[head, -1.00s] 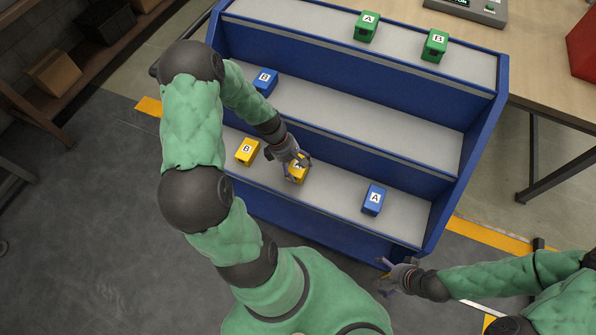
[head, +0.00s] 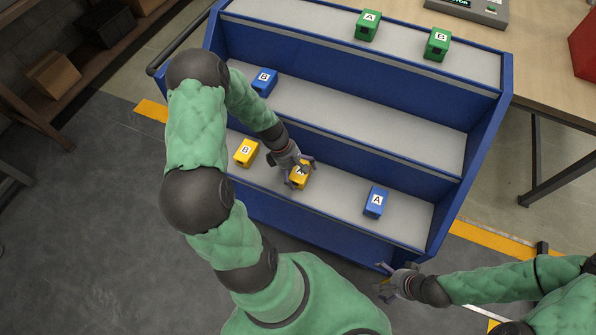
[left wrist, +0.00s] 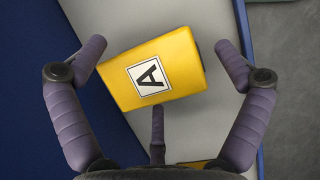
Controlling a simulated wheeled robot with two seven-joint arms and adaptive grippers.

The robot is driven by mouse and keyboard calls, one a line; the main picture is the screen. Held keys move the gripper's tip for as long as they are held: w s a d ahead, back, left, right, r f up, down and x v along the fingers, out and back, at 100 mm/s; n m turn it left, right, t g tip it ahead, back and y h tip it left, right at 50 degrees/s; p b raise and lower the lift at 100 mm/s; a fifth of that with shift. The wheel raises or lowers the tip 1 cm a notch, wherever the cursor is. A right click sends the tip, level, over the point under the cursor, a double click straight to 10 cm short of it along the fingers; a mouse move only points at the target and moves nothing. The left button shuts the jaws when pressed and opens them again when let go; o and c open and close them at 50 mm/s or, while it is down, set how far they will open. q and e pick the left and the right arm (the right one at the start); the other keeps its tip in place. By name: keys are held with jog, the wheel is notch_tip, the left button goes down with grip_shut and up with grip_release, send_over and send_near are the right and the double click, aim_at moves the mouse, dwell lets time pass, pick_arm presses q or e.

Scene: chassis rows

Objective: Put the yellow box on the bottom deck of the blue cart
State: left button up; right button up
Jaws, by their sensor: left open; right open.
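A yellow box marked A (head: 299,178) rests on the bottom deck of the blue cart (head: 482,160). My left gripper (head: 301,170) is open just over it. In the left wrist view the yellow A box (left wrist: 186,66) lies turned between the spread fingers, with gaps to both side fingers. A second yellow box, marked B (head: 246,153), stands left of it on the same deck. My right gripper (head: 383,277) is open and empty, low in front of the cart.
A blue A box (head: 375,202) stands on the bottom deck at right. A blue B box (head: 264,81) is on the middle deck. Green boxes A (head: 368,26) and B (head: 437,44) are on the top deck. A wooden table (head: 557,85) is behind at right.

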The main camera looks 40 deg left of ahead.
pick_arm(q)
jog(key=p+v, duration=0.5)
jog(key=v, duration=0.7)
